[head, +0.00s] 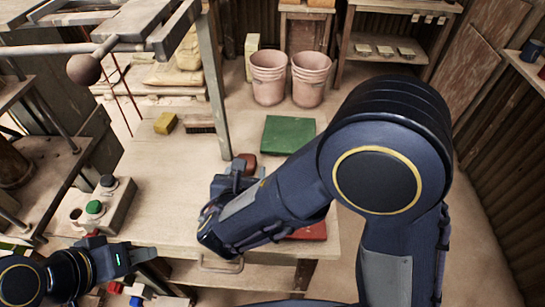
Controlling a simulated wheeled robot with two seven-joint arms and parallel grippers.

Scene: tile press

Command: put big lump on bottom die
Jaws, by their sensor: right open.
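A reddish-brown lump (247,160), probably the big lump, lies on the pale worktable (165,215). It is partly hidden by my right gripper (238,178), which is open right beside it; I cannot tell whether the fingers touch it or surround it. My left gripper (128,257) is at the lower left, near the table's front edge and away from the lump; its jaw opening does not show clearly. I cannot make out the bottom die for certain.
A press arm with a ball (84,69) hangs at upper left. A button box (104,206), yellow block (166,123), brush (200,124) and green mat (289,134) are on the table. My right arm partly hides a red mat (311,232). Pink buckets (268,78) stand behind.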

